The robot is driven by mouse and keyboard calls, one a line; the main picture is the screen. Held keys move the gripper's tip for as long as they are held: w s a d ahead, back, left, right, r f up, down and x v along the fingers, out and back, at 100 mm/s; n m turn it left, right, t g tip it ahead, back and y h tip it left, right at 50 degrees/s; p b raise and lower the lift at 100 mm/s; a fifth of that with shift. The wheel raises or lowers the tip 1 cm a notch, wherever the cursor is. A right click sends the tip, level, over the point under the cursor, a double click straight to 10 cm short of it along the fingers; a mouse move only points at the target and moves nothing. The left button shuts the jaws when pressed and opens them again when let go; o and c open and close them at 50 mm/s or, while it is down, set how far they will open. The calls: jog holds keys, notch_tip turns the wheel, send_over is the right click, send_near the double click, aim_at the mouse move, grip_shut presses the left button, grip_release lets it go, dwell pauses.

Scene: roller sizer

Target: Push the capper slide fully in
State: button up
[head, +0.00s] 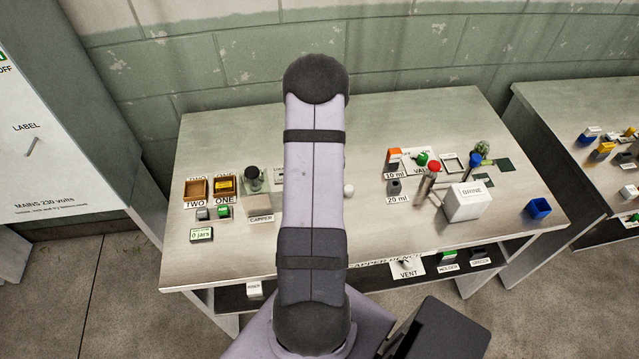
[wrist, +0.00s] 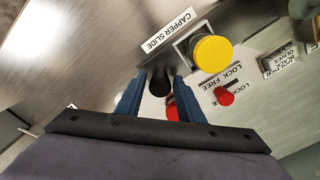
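The sign CAPPER SLIDE (wrist: 168,30) shows at the top of the wrist view. Just below it is a dark round knob (wrist: 160,82), seen between the two blue fingers of my gripper (wrist: 160,88). The fingers stand apart, with a gap beside the knob, so my gripper looks open; I cannot tell whether either finger touches it. How far in the slide sits cannot be told. My gripper is hidden there behind my arm.
Right of the fingers are a yellow button (wrist: 213,53) and a small red knob (wrist: 225,96) at the LOCK FREE sign. Another red part (wrist: 172,109) shows between the fingers. On the bench (head: 400,240) stand a white BRINE box (head: 467,203) and a blue cup (head: 539,208).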

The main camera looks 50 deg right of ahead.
grip_shut()
jog(key=w+a, duration=0.7)
jog(key=shift+w+a+r+b, duration=0.1)
jog(key=shift+w+a+b, duration=0.05)
jog(key=shift+w+b, duration=0.15)
jog(key=shift+o, duration=1.8)
grip_release()
jog(key=shift+a, duration=0.1)
jog(key=shift+s, duration=0.15)
